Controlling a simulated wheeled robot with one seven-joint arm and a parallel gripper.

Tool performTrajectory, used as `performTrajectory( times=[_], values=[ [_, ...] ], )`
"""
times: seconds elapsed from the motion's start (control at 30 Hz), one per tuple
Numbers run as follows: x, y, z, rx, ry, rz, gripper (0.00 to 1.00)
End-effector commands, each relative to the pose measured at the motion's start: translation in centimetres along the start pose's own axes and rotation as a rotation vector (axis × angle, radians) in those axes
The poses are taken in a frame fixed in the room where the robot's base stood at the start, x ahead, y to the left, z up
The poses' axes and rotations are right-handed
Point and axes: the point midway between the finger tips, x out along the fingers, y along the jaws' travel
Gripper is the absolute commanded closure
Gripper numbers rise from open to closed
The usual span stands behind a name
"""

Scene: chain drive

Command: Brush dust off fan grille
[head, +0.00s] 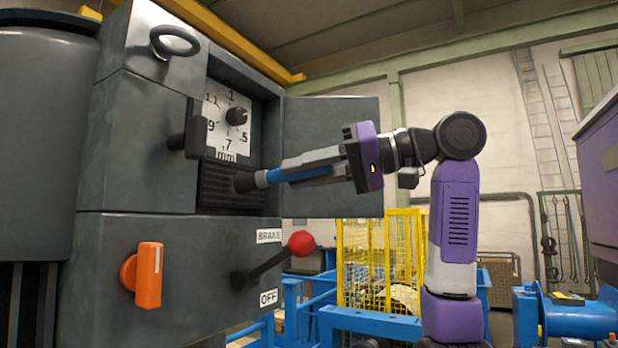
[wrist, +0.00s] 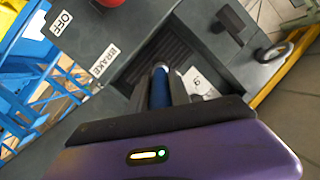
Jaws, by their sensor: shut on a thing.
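The fan grille (head: 216,190) is a dark slatted panel inside the open grey cabinet, below a white dial. In the wrist view the grille (wrist: 150,50) lies just beyond the fingers. My gripper (head: 300,168) is shut on a brush with a blue handle (head: 285,175) and a dark grey head (head: 250,181). The brush points left into the cabinet opening, and its tip is at or very near the grille. I cannot tell whether the bristles touch it. In the wrist view the blue handle (wrist: 160,88) shows between the fingers. Dust cannot be made out.
The open cabinet door (head: 335,150) stands behind my gripper. The dial (head: 228,125) with its black knob is just above the grille. A red-knobbed brake lever (head: 301,243) sticks out below, and an orange handle (head: 148,275) is lower left. A yellow mesh guard (head: 380,260) stands behind.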

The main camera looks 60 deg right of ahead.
Motion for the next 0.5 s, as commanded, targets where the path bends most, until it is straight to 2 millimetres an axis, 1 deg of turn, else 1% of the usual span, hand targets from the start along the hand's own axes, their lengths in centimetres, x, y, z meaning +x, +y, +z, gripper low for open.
performTrajectory(
  times=[0.1, 0.2, 0.5],
  values=[
    [0.34, -0.78, 0.66, -0.002, -0.001, 0.0, 1.0],
    [0.42, -1.15, 0.84, 0.0, 0.0, 0.0, 1.0],
    [0.32, -1.23, 0.8, 0.001, 0.001, 0.001, 1.0]
  ],
)
